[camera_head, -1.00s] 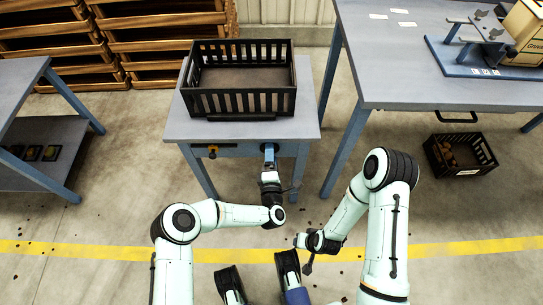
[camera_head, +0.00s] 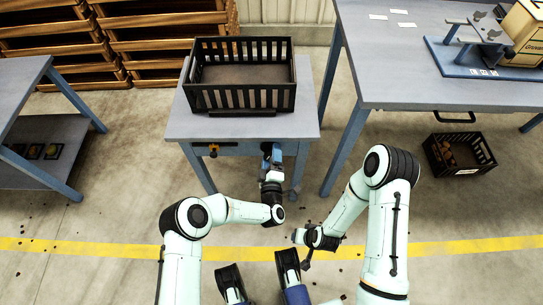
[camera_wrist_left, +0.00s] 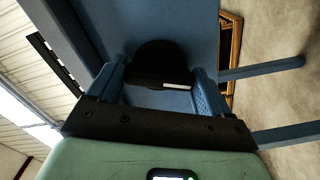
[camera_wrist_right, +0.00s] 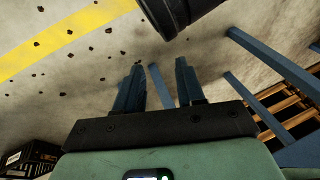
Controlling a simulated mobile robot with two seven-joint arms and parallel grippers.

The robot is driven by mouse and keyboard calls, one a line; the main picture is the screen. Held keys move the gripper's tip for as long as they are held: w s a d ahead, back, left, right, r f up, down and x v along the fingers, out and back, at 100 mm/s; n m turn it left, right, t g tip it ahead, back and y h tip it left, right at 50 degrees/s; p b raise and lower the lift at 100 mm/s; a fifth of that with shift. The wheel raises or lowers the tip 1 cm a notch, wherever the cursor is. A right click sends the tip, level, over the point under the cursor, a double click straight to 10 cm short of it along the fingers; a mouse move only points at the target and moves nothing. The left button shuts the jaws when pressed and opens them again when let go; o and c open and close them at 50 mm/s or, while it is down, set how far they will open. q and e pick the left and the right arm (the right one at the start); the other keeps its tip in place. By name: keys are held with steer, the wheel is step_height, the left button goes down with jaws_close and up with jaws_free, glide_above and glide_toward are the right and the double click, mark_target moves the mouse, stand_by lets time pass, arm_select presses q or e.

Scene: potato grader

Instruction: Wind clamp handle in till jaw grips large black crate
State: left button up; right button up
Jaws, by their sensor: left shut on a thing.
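The large black crate (camera_head: 240,98) stands upright on the grey worktable (camera_head: 306,124). A thin dark bar (camera_head: 242,114), which looks like the clamp jaw, lies along the crate's near bottom edge; I cannot tell whether it touches. My left gripper (camera_head: 271,152) is at the table's front edge, right of its middle. In the left wrist view its blue fingers sit on either side of a round black handle knob (camera_wrist_left: 160,62) and are shut on it. The handle's shaft is hidden. My right gripper (camera_wrist_right: 156,85) is open and empty, low over the floor.
A taller table (camera_head: 430,60) stands at the right, with a small black crate (camera_head: 460,155) on the floor below. A blue-legged bench (camera_head: 45,135) is at the left. Wooden crates (camera_head: 160,45) are stacked behind.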

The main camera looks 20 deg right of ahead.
arm_select(q)
steer(key=shift+a, duration=0.1)
steer(key=o, duration=1)
steer(key=shift+c, duration=0.2)
steer(key=p+v, duration=0.3)
steer(key=v, duration=1)
steer(key=shift+s, duration=0.15)
arm_select(e)
steer(key=s+a+r+g, duration=0.1)
steer(key=s+a+r, duration=0.1)
steer(key=s+r, duration=0.1)
steer(key=shift+s+a+y, duration=0.2)
steer(key=shift+s+y, duration=0.2)
steer(key=shift+s, duration=0.4)
steer(key=shift+r, duration=0.1)
